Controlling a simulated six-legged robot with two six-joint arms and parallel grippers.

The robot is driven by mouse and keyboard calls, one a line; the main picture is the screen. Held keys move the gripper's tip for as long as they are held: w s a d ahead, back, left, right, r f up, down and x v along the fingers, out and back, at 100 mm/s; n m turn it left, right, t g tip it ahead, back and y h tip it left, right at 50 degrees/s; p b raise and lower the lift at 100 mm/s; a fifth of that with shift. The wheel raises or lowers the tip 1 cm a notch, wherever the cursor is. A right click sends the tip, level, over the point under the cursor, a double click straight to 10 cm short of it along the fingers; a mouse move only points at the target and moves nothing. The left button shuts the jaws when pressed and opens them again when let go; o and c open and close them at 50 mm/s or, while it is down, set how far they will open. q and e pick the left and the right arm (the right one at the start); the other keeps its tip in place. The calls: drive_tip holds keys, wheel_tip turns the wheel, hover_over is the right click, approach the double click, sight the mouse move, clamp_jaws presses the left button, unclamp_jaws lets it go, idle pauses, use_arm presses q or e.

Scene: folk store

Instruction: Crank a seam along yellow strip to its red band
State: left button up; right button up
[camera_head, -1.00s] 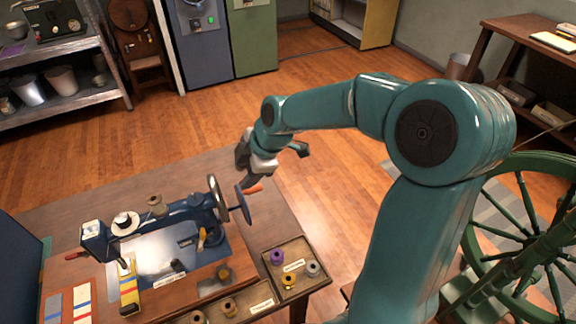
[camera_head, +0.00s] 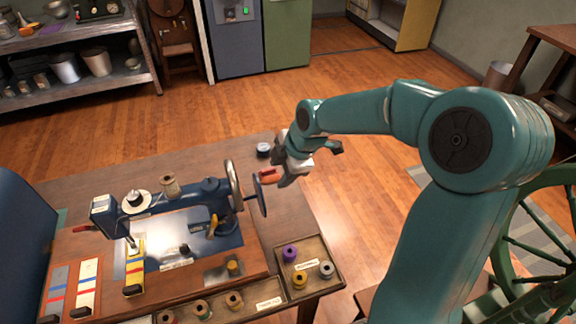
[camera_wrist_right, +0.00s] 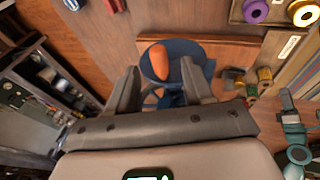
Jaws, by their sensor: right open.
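The blue sewing machine (camera_head: 190,218) stands on a wooden base on the table. Its crank wheel (camera_head: 258,190) is on the right end and bears an orange-red handle (camera_head: 270,175). The yellow strip (camera_head: 135,262) lies under the needle end at the left; its red band is small and hard to make out. My right gripper (camera_head: 283,175) is at the handle. In the right wrist view, its open fingers (camera_wrist_right: 160,88) stand on either side of the handle (camera_wrist_right: 160,62), with gaps visible. My left gripper is out of view.
Two other striped strips (camera_head: 88,275) lie left of the yellow one. A spool tray (camera_head: 312,285) sits at the table's right front, with more spools along the front. A large green spoked wheel (camera_head: 525,235) stands at the right.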

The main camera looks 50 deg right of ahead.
sight(277, 177)
drive_tip(key=b+x, duration=0.1)
drive_tip(key=x, duration=0.2)
drive_tip(key=shift+d+f, duration=0.1)
drive_tip(key=shift+f, duration=0.25)
drive_tip(key=shift+w+r, duration=0.1)
drive_tip(key=shift+b, duration=0.4)
drive_tip(key=shift+w, duration=0.1)
drive_tip(key=c, duration=0.8)
